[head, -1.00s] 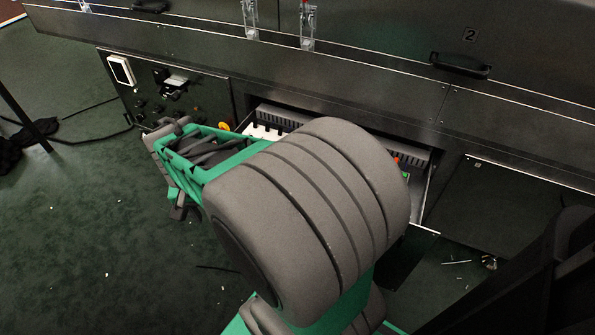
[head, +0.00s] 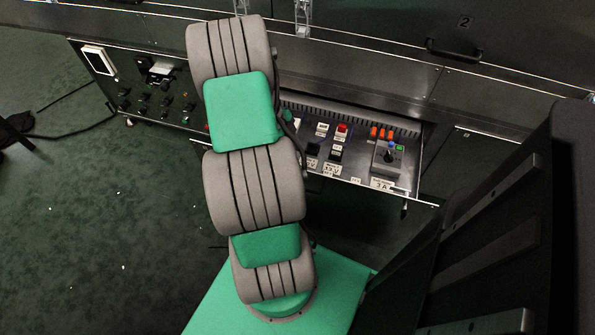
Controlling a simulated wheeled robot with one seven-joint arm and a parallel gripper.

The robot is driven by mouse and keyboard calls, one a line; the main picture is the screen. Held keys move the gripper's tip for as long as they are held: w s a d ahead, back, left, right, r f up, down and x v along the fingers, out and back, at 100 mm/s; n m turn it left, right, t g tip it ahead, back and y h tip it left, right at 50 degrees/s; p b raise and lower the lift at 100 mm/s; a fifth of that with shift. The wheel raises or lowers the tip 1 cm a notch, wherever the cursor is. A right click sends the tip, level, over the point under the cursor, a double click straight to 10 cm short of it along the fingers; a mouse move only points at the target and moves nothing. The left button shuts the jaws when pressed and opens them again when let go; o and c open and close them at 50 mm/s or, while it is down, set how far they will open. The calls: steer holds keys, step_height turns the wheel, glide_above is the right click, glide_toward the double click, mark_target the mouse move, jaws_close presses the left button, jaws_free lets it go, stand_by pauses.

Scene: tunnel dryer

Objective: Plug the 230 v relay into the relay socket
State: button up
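The pulled-out drawer (head: 350,179) of the dryer holds small electrical parts and white labels. A red block (head: 342,128) sits near its middle, with dark blocks (head: 335,155) in front of it. The labels are too small to read surely, so I cannot tell which part is the 230 v relay or which is the relay socket. My arm crosses in front of the drawer's left end and hides it. My gripper is not visible.
A panel with knobs (head: 150,92) is left of my arm. A slotted strip (head: 350,113) runs along the drawer's back. The hood handle (head: 455,57) is at upper right. A large dark structure fills the lower right. The green floor (head: 90,220) at left is mostly clear.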

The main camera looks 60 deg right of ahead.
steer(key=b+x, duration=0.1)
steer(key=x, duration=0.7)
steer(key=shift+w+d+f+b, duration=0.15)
steer(key=shift+b, duration=0.25)
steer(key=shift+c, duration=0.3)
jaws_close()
